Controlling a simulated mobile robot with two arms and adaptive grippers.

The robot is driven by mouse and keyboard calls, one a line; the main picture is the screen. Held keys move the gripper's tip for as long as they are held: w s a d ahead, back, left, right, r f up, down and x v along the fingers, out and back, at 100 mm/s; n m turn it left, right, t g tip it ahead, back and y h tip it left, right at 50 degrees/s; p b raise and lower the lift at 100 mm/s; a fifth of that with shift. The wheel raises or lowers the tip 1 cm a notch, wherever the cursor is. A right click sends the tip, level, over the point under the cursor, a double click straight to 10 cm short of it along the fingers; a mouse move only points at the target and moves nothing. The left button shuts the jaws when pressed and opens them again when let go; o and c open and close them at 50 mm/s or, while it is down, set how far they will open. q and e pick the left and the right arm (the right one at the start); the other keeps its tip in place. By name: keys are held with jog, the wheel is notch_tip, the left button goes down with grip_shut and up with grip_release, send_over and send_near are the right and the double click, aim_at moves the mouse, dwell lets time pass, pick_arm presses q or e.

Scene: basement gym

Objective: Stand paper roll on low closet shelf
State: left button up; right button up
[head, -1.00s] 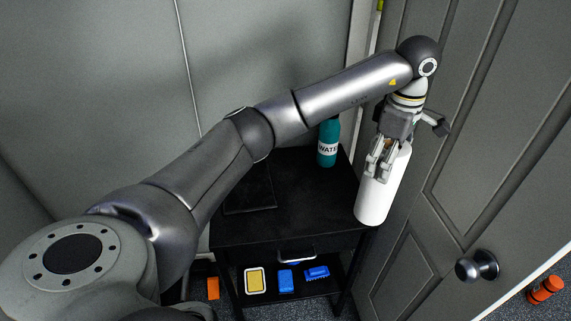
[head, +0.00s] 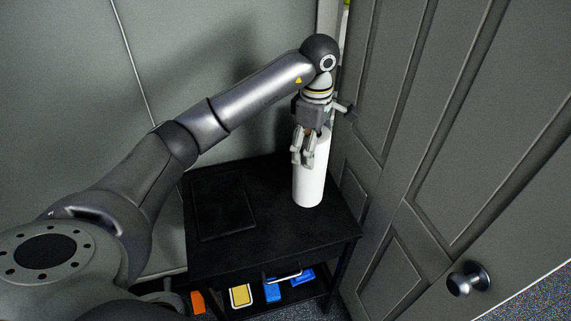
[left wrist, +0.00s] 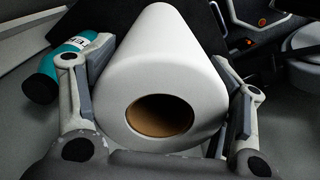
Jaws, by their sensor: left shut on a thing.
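The white paper roll (head: 310,178) is held close to upright over the right part of a black stand's top (head: 270,215). I cannot tell whether its lower end touches the top. My left gripper (head: 303,157) is shut on the roll's upper part. In the left wrist view the roll (left wrist: 170,55) lies between the two fingers, its brown hollow core facing the camera. No low closet shelf can be identified for certain; the stand has a lower shelf, partly in view. My right gripper is not in view.
A grey panelled door (head: 430,150) with a round knob (head: 468,280) stands close right of the stand. A flat black panel (head: 222,203) lies on the stand. Blue (head: 272,291) and yellow (head: 241,295) items sit below. A teal bottle (left wrist: 68,68) shows in the wrist view.

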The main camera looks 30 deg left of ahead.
aim_at(308, 186)
pick_arm(q)
jog(key=s+a+f+p, duration=0.2)
jog(key=a+f+p, duration=0.2)
jog(key=f, duration=0.5)
jog(key=shift+a+f, duration=0.25)
jog(key=shift+a, duration=0.35)
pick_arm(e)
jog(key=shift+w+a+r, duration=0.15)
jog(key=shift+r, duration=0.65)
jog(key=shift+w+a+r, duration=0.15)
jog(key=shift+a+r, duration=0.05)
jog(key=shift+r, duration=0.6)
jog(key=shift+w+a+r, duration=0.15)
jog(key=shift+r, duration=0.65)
pick_arm(q)
jog(key=o, duration=1.3)
jog(key=shift+o, duration=0.2)
